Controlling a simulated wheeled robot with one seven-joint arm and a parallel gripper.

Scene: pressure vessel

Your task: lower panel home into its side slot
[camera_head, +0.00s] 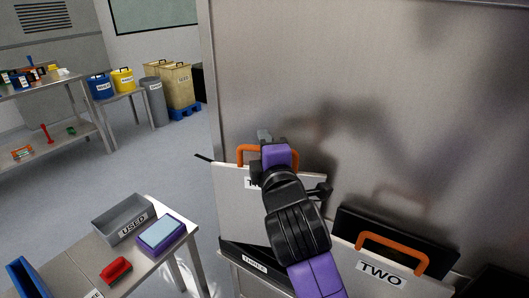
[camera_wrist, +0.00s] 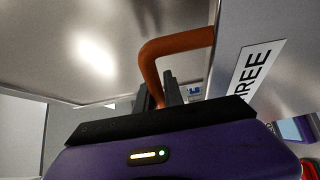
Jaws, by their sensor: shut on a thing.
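My gripper (camera_head: 265,142) is shut on the orange handle (camera_head: 246,150) of a pale panel (camera_head: 232,205). In the wrist view, my gripper's fingers (camera_wrist: 157,92) close around the handle (camera_wrist: 180,42), and the panel's label (camera_wrist: 252,72) reads "...REE". The panel stands roughly upright against the big metal vessel, tilted a little. Below it is a black slot holder (camera_head: 240,246) with a small label (camera_head: 254,262) that seems to read "THREE". The panel's lower edge meets the holder in the picture; I cannot tell whether it is inside. My arm hides the panel's right part.
Panel TWO (camera_head: 352,258), with an orange handle (camera_head: 393,244), stands to the right before a black frame (camera_head: 355,220). The vessel wall (camera_head: 400,100) rises behind.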

